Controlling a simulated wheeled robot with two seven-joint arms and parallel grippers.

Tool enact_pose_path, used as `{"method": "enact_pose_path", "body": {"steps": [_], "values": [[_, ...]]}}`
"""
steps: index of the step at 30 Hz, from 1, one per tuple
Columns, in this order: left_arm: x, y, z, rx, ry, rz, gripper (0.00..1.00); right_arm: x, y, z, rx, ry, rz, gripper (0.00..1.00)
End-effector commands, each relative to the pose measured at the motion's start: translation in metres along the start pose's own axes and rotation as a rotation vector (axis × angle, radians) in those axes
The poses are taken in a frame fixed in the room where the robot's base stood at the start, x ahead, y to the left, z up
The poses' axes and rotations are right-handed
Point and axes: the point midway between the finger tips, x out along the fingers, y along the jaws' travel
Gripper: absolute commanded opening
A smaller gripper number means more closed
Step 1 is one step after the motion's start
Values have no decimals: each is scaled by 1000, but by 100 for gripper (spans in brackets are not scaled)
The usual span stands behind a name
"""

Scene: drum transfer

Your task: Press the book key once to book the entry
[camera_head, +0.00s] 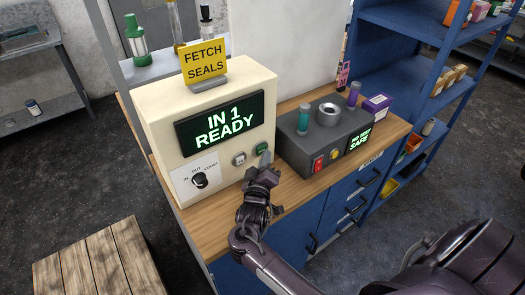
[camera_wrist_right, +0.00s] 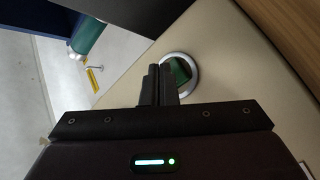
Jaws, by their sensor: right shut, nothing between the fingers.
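The cream console (camera_head: 213,135) on the wooden counter has a dark display (camera_head: 222,124) reading "IN 1 READY" in green. Below the display are a green key (camera_head: 262,148) and a pale grey key (camera_head: 239,159); I cannot read their lettering. A black selector knob (camera_head: 200,180) sits on a white plate marked IN, OUT and COUNT. My right gripper (camera_head: 265,160) is shut and empty, with its fingertips at the green key. In the right wrist view the fingers (camera_wrist_right: 159,84) partly cover the silver-ringed green key (camera_wrist_right: 182,75). I cannot tell whether they touch it. My left gripper is out of view.
A yellow "FETCH SEALS" sign (camera_head: 204,64) stands on the console. Close on its right, a grey unit (camera_head: 325,135) carries small vials, a red switch and a "SAFE" display. A purple box (camera_head: 377,105) stands behind. Blue shelves (camera_head: 400,65) are at right, a wooden pallet (camera_head: 97,262) at lower left.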

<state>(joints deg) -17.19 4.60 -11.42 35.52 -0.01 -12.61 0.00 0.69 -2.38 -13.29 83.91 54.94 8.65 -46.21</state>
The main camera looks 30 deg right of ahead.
Motion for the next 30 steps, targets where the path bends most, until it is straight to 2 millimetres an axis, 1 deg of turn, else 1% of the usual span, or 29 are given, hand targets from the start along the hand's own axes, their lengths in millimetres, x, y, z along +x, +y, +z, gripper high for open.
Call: {"method": "enact_pose_path", "body": {"steps": [10,19,30], "values": [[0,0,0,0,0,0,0,0,0,0,0,0,0,0],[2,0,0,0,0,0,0,6,-4,-5,1,0,0,0],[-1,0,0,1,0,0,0,5,-3,-5,1,1,0,0]]}}
